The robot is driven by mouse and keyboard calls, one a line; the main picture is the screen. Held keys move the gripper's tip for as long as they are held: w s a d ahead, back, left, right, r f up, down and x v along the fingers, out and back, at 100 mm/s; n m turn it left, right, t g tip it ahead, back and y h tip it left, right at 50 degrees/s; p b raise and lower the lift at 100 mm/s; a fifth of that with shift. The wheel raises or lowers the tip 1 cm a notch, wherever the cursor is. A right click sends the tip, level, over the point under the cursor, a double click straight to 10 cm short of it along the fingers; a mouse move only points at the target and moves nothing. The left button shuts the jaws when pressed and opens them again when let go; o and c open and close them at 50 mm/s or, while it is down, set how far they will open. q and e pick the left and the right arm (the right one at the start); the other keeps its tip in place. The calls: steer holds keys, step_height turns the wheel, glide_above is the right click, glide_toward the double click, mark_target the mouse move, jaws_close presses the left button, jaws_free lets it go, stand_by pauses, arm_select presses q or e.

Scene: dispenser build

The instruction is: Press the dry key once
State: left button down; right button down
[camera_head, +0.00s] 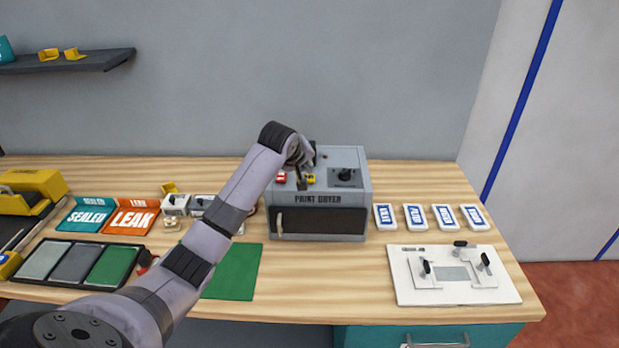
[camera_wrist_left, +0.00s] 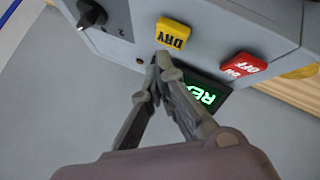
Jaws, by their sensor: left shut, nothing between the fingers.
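The paint dryer (camera_head: 318,222) is a grey box with a dark front window, standing on the wooden bench. The yellow dry key (camera_wrist_left: 173,33) is on its panel, and it also shows in the head view (camera_head: 311,177). My left gripper (camera_wrist_left: 160,64) is shut and empty, its tips close to the edge of the dry key. I cannot tell whether they touch it. In the head view the left gripper (camera_head: 302,184) is over the dryer's top, partly hidden by its arm. My right gripper is not in view.
A red on/off key (camera_wrist_left: 244,66) sits beside the dry key, and a green-lit display (camera_wrist_left: 208,97) is partly covered by the fingers. A black knob (camera_wrist_left: 91,14) stands up from the panel. A white fixture board (camera_head: 410,292) lies to the right.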

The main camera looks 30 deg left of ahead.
arm_select(q)
steer(key=shift+f, duration=0.15)
steer(key=shift+f+p, duration=0.3)
steer(key=shift+f, duration=0.5)
stand_by(1.1)
steer(key=shift+r, duration=0.1)
steer(key=shift+r+p, duration=0.8)
steer(key=shift+p, duration=0.35)
step_height(320, 180, up, 5)
steer(key=p, duration=0.5)
steer(key=shift+r+p, duration=0.1)
steer(key=shift+p, duration=0.2)
